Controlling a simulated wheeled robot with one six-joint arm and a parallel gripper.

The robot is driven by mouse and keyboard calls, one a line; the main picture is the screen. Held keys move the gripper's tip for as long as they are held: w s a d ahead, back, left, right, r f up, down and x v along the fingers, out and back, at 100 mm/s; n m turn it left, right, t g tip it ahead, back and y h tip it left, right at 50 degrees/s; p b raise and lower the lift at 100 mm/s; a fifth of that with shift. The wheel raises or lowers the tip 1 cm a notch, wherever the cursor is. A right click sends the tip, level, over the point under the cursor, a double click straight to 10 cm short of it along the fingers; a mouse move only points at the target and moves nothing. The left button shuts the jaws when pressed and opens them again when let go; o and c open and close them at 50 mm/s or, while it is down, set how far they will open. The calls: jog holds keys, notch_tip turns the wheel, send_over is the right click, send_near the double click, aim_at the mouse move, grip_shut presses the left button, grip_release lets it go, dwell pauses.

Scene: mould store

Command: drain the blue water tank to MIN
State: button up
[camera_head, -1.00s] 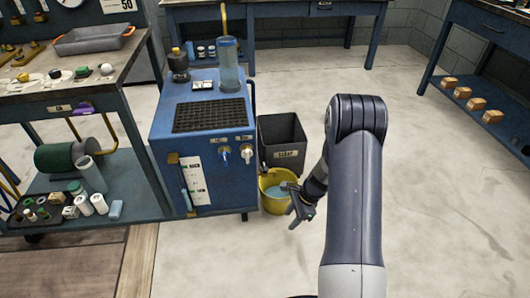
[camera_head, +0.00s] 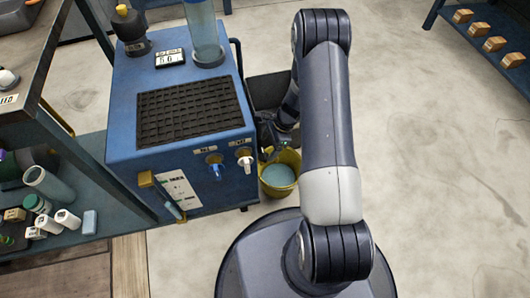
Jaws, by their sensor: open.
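The blue water tank (camera_head: 122,120) is a box-shaped cabinet with a black grate on top. Its front has two taps, one with a blue handle (camera_head: 216,170) and one with a white handle (camera_head: 246,163). A pale level gauge panel (camera_head: 178,188) is low on the front; its level and marks are too small to read. A yellow bucket (camera_head: 293,158) with pale blue liquid stands on the floor by the tank's right front corner. My gripper (camera_head: 270,150) is open, just right of the white-handled tap and above the bucket. Its fingers are partly hidden, and contact cannot be told.
A dark grey bin (camera_head: 268,90) stands behind the bucket, partly hidden by my arm. A clear cylinder (camera_head: 203,30), a dark bottle (camera_head: 130,28) and a small display (camera_head: 170,58) stand on the tank. A shelf trolley (camera_head: 85,175) is close on the left.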

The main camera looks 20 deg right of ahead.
aim_at(264, 153)
jog(key=b+x, duration=0.1)
jog(key=x, duration=0.3)
jog(key=shift+c, duration=0.4)
